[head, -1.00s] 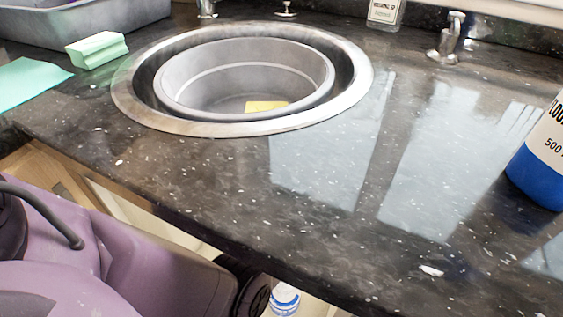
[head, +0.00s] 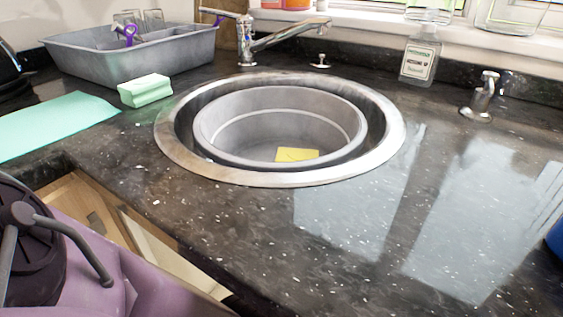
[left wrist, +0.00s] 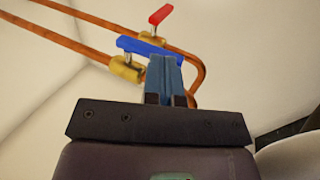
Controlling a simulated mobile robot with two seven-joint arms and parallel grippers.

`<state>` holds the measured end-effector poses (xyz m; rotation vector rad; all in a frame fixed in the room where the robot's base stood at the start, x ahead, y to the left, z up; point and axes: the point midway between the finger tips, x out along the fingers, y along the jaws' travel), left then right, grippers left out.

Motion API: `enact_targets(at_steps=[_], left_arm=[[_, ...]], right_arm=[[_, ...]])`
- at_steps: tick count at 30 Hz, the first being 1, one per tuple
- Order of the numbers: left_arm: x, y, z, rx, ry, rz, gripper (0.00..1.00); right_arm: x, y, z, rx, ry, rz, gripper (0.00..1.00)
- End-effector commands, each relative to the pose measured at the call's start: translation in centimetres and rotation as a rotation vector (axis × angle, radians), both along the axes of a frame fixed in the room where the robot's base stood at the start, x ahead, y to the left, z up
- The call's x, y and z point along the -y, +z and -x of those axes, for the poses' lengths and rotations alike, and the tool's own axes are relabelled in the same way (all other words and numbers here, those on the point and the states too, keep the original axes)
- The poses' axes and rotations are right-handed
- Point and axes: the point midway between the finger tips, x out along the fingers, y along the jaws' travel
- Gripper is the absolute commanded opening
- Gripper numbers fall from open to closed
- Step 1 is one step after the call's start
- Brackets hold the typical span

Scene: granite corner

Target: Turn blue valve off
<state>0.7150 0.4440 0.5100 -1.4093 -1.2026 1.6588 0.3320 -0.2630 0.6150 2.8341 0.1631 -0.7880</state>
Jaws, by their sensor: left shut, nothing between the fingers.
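The blue valve shows in the left wrist view as a flat blue lever handle (left wrist: 140,47) on a brass body (left wrist: 126,69) fitted to a copper pipe. The lever lies across the upper middle of the picture, slightly tilted. My left gripper (left wrist: 166,62) is shut and empty, its fingertips right at the right end of the blue lever, partly overlapping it in the picture. I cannot tell whether they touch. The head view shows only part of my left arm at the lower left, not its gripper. My right gripper is in neither view.
A red-handled valve (left wrist: 160,14) sits just beyond the blue one, and a copper pipe (left wrist: 199,75) bends down right of the fingers. In the head view, the dark countertop (head: 250,225) holds a round sink (head: 375,155), grey tub (head: 190,50) and glass bottle (head: 421,58).

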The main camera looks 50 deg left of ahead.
Motion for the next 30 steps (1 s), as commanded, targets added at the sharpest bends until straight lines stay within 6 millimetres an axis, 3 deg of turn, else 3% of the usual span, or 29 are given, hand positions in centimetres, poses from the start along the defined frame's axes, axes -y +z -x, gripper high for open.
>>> enact_targets(at_steps=[1,2,7,19,30], left_arm=[[-0.3,1.3,-0.4,0.020,0.001,0.024,0.00],[-0.5,1.4,-0.3,0.024,0.001,0.036,0.00],[-1.6,1.2,0.2,0.019,0.001,0.042,0.00],[-1.7,0.9,0.3,0.014,0.000,0.043,0.00],[-1.7,2.3,0.2,0.018,0.000,0.042,0.00]], right_arm=[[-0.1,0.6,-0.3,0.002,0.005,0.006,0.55],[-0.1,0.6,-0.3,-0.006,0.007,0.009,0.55],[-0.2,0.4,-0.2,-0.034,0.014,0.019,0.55],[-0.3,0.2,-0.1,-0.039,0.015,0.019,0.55],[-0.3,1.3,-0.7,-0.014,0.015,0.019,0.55]])
